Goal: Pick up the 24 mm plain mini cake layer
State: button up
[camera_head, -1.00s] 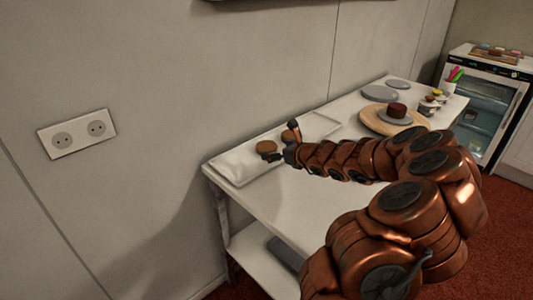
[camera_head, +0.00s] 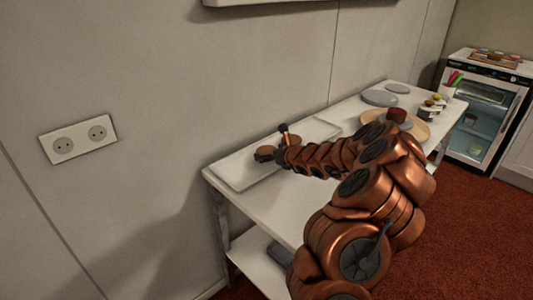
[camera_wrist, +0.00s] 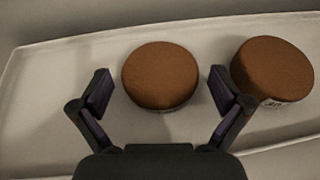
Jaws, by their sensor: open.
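Two round brown cake layers lie on a white tray (camera_head: 240,180). In the wrist view one cake layer (camera_wrist: 160,75) sits between and slightly beyond the fingertips of my gripper (camera_wrist: 163,88), and the other cake layer (camera_wrist: 272,69) lies to the right, outside the right finger. The right one shows a pale side with dark marks, too small to read. My gripper is open, with a finger on each side of the nearer layer and gaps showing. In the head view my gripper (camera_head: 272,146) is over the tray and partly hides the layers. I cannot tell which layer is 24 mm.
The tray lies on a white table (camera_head: 270,215) against the wall. Farther back stand a round wooden board (camera_head: 418,130) with a dark red cake (camera_head: 397,115), grey discs (camera_head: 380,98) and small pots (camera_head: 430,108). A glass-door fridge (camera_head: 483,118) stands beyond.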

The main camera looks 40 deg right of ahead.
jog(key=shift+w, duration=0.2)
jog(key=shift+f, duration=0.1)
jog(key=c, duration=0.9)
